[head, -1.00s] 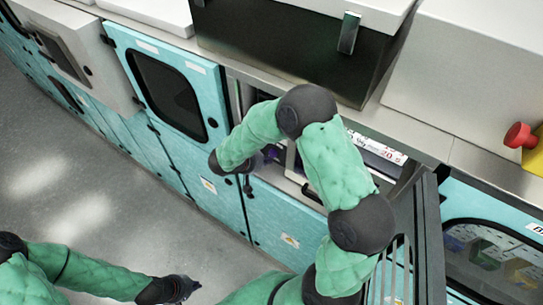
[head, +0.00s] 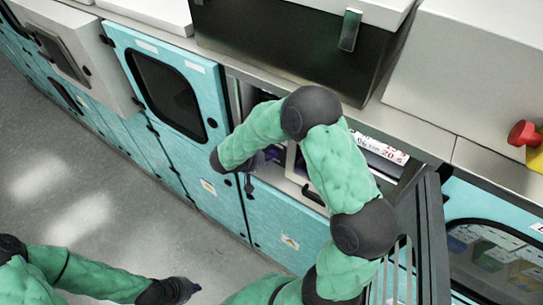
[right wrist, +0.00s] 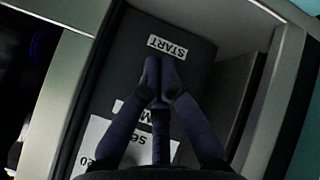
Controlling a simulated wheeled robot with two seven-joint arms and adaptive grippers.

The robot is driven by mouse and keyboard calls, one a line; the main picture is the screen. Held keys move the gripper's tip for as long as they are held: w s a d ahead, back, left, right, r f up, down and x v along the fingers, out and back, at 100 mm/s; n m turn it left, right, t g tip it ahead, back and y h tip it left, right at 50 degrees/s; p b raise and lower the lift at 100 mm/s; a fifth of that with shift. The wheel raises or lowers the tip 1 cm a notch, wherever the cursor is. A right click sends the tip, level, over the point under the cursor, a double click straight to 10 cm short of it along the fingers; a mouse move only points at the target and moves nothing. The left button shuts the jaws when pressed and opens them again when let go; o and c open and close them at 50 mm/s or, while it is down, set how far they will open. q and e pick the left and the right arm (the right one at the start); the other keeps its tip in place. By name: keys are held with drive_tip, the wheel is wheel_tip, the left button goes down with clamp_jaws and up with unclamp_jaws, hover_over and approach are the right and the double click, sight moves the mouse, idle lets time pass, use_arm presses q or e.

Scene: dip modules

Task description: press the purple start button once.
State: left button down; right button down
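A white START label (right wrist: 167,47) is on a dark panel in the right wrist view, just beyond my right fingertips. The purple start button cannot be made out; the fingers may cover it. My right gripper (right wrist: 159,65) has its fingertips together and holds nothing that I can see. The tips point at the panel just below the label; I cannot tell if they touch it. In the head view my right arm reaches into the open bay, and its gripper is mostly hidden. My left gripper (head: 183,289) is low over the floor, away from the machine; its fingers are too small to read.
The open bay holds a machine with a white and red display (head: 380,148). A dark open door (head: 432,230) stands right of my arm. A teal cabinet door (head: 165,85) is on the left. A red knob (head: 523,133) is at far right. Floor at left is clear.

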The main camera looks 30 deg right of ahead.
drive_tip(key=shift+w+d+b, duration=0.15)
drive_tip(key=shift+d+b, duration=0.25)
idle(0.4)
drive_tip(key=shift+a, duration=0.1)
idle(0.3)
drive_tip(key=shift+a+b, duration=0.3)
drive_tip(key=shift+a, duration=0.05)
drive_tip(key=shift+s+a, duration=0.35)
drive_tip(key=shift+a, duration=0.1)
drive_tip(key=shift+s+a+b, duration=0.2)
drive_tip(key=shift+a+b, duration=0.15)
drive_tip(key=shift+a, duration=0.25)
drive_tip(key=shift+s+a+b, duration=0.2)
drive_tip(key=shift+a+b, duration=0.15)
drive_tip(key=shift+a, duration=0.2)
drive_tip(key=shift+s+a+b, duration=0.2)
drive_tip(key=shift+s+a, duration=0.1)
drive_tip(key=shift+a, duration=0.3)
drive_tip(key=shift+s+a+b, duration=0.2)
drive_tip(key=shift+s+a, duration=0.1)
drive_tip(key=shift+a, duration=0.3)
